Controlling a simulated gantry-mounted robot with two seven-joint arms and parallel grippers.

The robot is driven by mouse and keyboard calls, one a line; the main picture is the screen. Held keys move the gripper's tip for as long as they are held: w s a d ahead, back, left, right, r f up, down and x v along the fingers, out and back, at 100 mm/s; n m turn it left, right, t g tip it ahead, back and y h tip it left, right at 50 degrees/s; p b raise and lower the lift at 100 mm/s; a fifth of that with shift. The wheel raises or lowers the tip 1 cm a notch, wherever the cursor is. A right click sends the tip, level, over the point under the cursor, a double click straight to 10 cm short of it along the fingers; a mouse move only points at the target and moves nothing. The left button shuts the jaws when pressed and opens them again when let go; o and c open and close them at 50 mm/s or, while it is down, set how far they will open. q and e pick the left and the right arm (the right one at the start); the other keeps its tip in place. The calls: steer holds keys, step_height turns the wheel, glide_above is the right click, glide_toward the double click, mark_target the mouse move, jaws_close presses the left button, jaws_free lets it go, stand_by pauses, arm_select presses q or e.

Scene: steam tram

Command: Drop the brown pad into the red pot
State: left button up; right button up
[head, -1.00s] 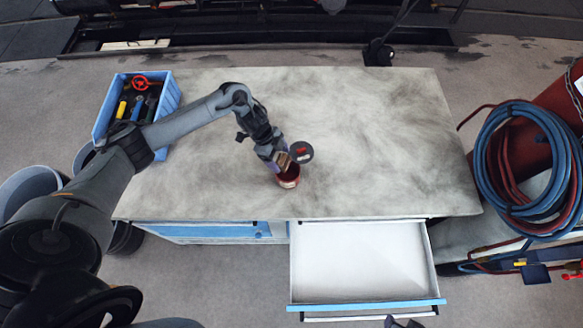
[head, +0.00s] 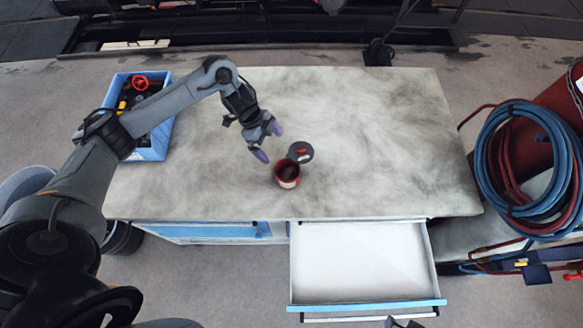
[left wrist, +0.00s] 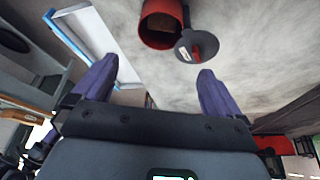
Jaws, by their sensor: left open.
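The red pot (head: 287,182) stands upright on the workbench near its front edge; it also shows at the top of the left wrist view (left wrist: 160,30). Its inside looks dark brown, and I cannot clearly make out the brown pad there. A dark round lid (head: 307,149) with a red handle lies against or just behind the pot, and shows in the left wrist view (left wrist: 186,53). My left gripper (head: 268,143) is open and empty, up and left of the pot, with its purple fingers apart. Only a dark tip, probably my right gripper (head: 402,322), shows at the bottom edge.
A blue bin (head: 157,150) with tools stands at the workbench's left end. An open, empty white drawer (head: 360,260) juts out in front. Coiled blue and red hoses (head: 490,160) hang at the right. The workbench top (head: 380,130) is otherwise clear.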

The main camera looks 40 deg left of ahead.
arm_select(q)
steer(key=shift+v, duration=1.7)
steer(key=shift+s, duration=0.1)
